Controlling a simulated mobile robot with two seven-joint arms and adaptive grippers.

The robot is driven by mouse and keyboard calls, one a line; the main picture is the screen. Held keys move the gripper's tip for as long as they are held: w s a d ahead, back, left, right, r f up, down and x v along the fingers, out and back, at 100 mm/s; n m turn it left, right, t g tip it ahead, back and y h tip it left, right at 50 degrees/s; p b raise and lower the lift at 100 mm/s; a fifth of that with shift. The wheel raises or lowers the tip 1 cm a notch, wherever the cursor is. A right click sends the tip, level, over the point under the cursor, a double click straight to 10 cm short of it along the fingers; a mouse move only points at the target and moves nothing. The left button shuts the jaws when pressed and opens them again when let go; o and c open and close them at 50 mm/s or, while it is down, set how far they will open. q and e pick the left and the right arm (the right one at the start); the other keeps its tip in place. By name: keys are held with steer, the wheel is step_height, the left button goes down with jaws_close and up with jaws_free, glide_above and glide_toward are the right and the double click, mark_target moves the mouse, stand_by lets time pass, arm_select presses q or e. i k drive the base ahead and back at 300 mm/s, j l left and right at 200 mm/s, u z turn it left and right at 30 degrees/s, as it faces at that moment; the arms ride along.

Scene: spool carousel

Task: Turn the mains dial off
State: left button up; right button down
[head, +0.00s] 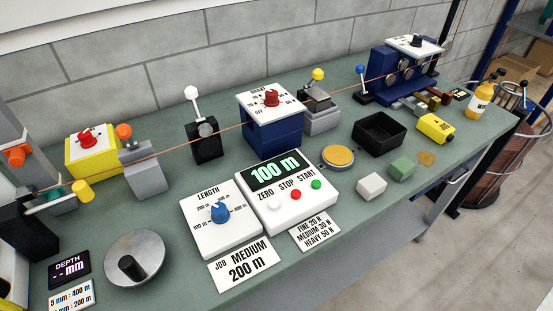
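A red dial (86,137) sits on a white plate on top of a yellow box (92,159) at the left of the bench; its colours suggest the mains dial, but its lettering is too small to read. A second red dial (271,97) sits on the white top of a blue box (273,134) at the back middle, with small marks around it. A blue dial (220,211) is on the white LENGTH panel (208,243) in front. Which positions the red dials point to is too small to tell. Neither of my grippers is in view.
A white counter panel (300,207) shows 100 m. A round metal turntable (150,262), a black tray (379,135), a yellow block (436,127) and a bottle (481,98) stand on the green bench. An orange line runs across the back. The bench's front edge is partly clear.

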mark_target(88, 140)
steer(key=u, duration=1.4)
steer(key=k+l+z, duration=0.15)
steer(key=z, duration=0.25)
steer(key=k+l+z, duration=0.1)
steer(key=l+z, duration=0.25)
steer(key=k+l+z, duration=0.1)
steer(key=z, duration=0.3)
